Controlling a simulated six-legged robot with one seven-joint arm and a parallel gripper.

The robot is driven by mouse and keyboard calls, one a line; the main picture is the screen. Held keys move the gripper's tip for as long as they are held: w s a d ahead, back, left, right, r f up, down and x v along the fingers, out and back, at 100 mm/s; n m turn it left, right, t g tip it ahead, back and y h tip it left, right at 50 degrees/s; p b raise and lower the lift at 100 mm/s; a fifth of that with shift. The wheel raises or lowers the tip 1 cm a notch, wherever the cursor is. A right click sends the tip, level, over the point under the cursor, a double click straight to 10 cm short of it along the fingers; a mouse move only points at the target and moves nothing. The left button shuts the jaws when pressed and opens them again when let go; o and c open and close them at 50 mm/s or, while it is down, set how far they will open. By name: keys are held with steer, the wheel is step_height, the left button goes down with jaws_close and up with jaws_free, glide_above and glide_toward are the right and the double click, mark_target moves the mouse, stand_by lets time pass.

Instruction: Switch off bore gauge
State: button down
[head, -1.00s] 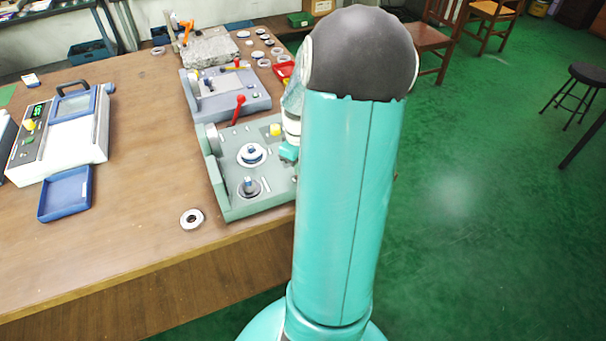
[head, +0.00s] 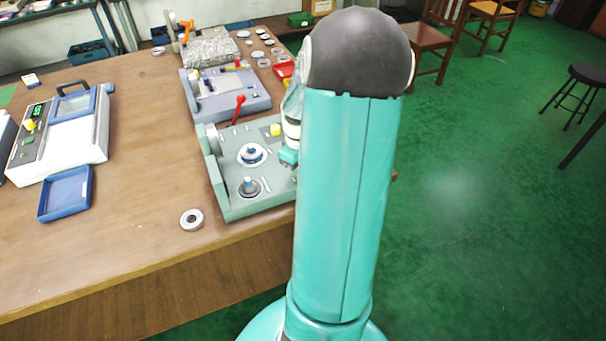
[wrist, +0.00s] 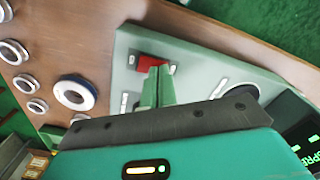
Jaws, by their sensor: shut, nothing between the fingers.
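A grey-green gauge fixture (head: 225,190) stands at the table's front edge in the head view, with stepped round seats, a yellow knob (head: 275,130) and a red-handled lever (head: 239,102). I take it for the bore gauge but cannot be sure. In the wrist view, a pale green panel (wrist: 200,75) carries a red switch (wrist: 146,62). My gripper (wrist: 159,70) is shut and empty, with its green fingertips at the red switch, partly covering it. I cannot tell whether they touch it. In the head view my arm hides the fingertips. The switch's position is unclear.
A loose bearing ring (head: 191,219) lies left of the fixture. A blue-grey fixture (head: 230,98) and a granite block (head: 208,52) stand behind it. A white instrument (head: 80,135) and a blue tray (head: 65,194) are at left. A dark display (wrist: 295,130) with green text shows at the wrist view's right.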

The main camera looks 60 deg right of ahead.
step_height(320, 180, up, 7)
stand_by(0.9)
stand_by(0.4)
